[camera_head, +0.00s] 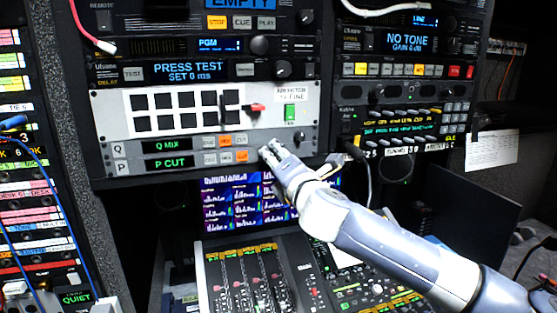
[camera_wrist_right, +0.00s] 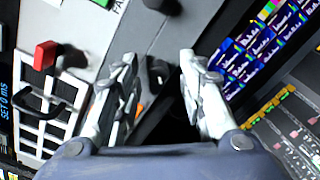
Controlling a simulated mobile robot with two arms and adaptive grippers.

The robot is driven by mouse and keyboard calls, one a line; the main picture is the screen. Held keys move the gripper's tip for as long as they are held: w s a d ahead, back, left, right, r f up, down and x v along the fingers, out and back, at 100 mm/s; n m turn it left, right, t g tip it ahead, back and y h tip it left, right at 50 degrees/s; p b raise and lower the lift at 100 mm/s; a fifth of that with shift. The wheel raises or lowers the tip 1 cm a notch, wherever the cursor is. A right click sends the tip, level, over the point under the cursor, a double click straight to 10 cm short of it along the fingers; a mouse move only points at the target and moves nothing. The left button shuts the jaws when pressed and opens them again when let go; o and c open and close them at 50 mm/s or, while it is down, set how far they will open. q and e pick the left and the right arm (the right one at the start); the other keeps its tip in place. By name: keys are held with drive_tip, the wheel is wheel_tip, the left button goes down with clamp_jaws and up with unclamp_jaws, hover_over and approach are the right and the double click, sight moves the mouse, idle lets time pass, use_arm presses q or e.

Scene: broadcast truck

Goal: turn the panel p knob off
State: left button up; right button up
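The lower row of the grey Q/P panel carries a P label (camera_head: 119,167), a lit "P CUT" display (camera_head: 167,163) and small lit buttons (camera_head: 233,157). My right gripper (camera_head: 270,150) is at the right end of this row and covers that part in the head view. In the right wrist view my right gripper (camera_wrist_right: 158,58) is open, its two fingers apart. A dark round knob (camera_wrist_right: 158,70) shows between the fingers, probably the panel P knob. I cannot tell whether a finger touches it, nor its setting. My left gripper is not in view.
Another dark knob (camera_head: 299,137) sits on the panel, up and right of the gripper. A red-tipped lever (camera_head: 257,107) and green switch (camera_head: 290,112) are above. A screen (camera_head: 230,205) and mixing desk (camera_head: 262,280) lie below. A cable (camera_head: 362,165) hangs to the right.

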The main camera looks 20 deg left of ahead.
drive_tip(key=v, duration=1.2)
idle(0.3)
